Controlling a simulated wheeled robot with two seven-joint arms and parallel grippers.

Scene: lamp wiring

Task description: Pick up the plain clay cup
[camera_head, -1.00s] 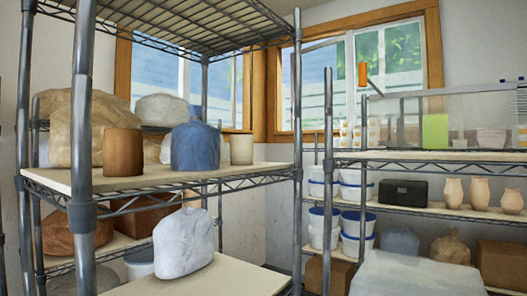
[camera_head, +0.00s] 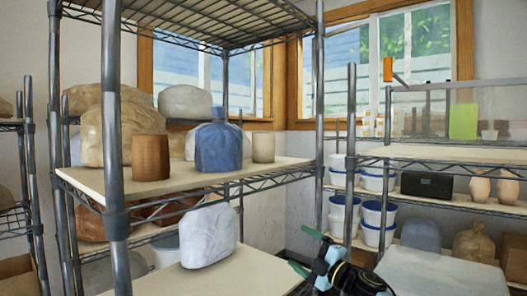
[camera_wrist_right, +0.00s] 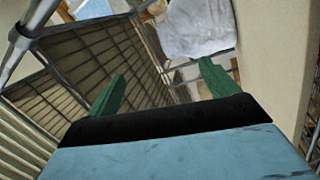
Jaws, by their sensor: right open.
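Two cups stand upright on the middle shelf board in the head view. One is a larger brown cup (camera_head: 150,157) at the left; the other is a smaller beige cup (camera_head: 263,147) at the right. I cannot tell for certain which is the plain clay cup. My right gripper (camera_head: 305,250) is at the lower right of the head view, below and right of both cups, with its green fingers apart. In the right wrist view the gripper (camera_wrist_right: 163,86) is open with nothing between its fingers. Neither cup is clear there. My left gripper is not in view.
A blue wrapped lump (camera_head: 219,147) stands between the cups. Tan wrapped clay (camera_head: 88,135) sits behind the brown cup. A steel post (camera_head: 115,130) stands in front at left, another (camera_head: 319,110) at right. A white wrapped block (camera_head: 208,236) lies on the lower board.

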